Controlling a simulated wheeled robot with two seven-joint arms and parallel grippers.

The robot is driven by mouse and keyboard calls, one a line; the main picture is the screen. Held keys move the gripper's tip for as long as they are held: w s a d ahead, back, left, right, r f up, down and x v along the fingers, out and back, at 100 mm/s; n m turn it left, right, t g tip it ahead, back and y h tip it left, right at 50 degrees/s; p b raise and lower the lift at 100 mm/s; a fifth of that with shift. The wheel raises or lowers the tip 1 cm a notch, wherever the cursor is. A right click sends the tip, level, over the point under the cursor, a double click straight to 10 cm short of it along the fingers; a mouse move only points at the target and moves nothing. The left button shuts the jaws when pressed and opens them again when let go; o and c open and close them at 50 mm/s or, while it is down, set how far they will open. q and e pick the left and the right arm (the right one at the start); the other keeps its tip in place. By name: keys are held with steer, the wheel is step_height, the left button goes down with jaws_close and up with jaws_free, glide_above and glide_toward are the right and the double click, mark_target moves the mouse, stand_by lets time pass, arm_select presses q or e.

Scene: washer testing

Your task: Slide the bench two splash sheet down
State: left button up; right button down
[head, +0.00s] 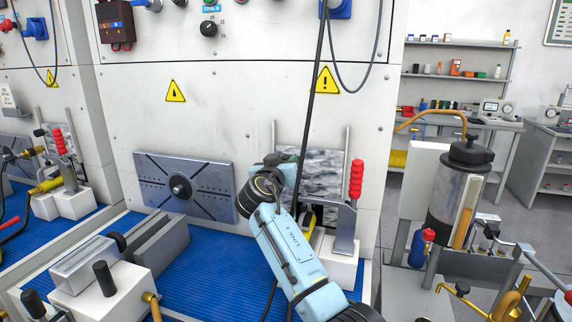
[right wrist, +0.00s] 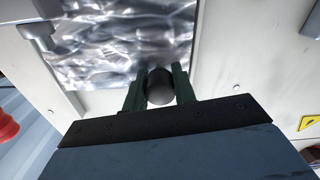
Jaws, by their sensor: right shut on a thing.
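The splash sheet (head: 322,168) is a grey, marbled panel standing between two upright rails against the pale wall, right of centre in the head view. It fills the upper left of the right wrist view (right wrist: 115,45). My right gripper (head: 286,158) is at the sheet's left side in the head view, partly hidden by my own light blue arm. In the right wrist view my right gripper (right wrist: 160,86) has its two dark green fingers closed on a round dark knob (right wrist: 160,90) at the sheet's edge. My left gripper is not in view.
A red-handled lever clamp (head: 356,180) stands just right of the sheet. A slotted metal plate (head: 184,183) is on the wall to the left. A dark cable (head: 316,90) hangs in front of the sheet. The blue mat (head: 215,265) has bare room.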

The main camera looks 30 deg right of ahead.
steer(key=shift+f, duration=0.35)
steer(key=c, duration=1.6)
jaws_free()
steer(key=o, duration=0.5)
steer(key=shift+r, duration=0.1)
steer(key=shift+s+a, duration=0.1)
steer(key=v, duration=1.3)
steer(key=shift+s+b, duration=0.1)
steer(key=shift+b, duration=0.25)
steer(key=shift+r, duration=0.1)
